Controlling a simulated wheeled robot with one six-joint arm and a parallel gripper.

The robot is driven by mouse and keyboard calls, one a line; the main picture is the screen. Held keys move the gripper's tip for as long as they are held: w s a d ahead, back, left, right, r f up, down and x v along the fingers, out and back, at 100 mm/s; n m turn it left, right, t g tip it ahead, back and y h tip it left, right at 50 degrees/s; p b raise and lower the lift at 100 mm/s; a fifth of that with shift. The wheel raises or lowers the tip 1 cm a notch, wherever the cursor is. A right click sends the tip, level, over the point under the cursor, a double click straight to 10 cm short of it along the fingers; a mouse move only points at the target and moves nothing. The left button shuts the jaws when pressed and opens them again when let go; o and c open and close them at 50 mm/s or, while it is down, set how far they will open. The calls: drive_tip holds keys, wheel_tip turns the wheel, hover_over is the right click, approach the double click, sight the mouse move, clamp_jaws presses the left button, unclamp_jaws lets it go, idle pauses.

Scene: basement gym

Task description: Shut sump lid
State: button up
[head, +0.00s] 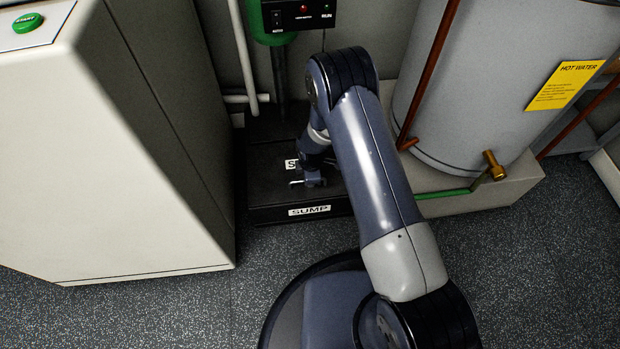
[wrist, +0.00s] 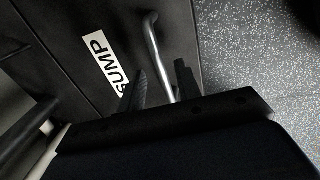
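The black sump lid (head: 264,172) carries a white SUMP label, partly hidden by my arm in the head view. The lid looks flat on the sump box, whose front face has another SUMP label (head: 309,210); no gap shows between them. A silver bar handle (wrist: 154,42) is on the lid near its edge. My gripper (head: 311,182) is down at the handle. In the wrist view, my gripper's two dark fingers (wrist: 160,72) stand apart, with the handle bar between them and space beside it. The lid label (wrist: 105,62) is close to the left finger.
A large pale cabinet (head: 110,170) stands close on the left. A grey hot water tank (head: 480,90) with a brass valve (head: 494,166) is on a plinth at right.

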drive_tip(key=shift+w+f, duration=0.1)
drive_tip(key=shift+f, duration=0.25)
drive_tip(key=shift+c, duration=0.3)
clamp_jaws()
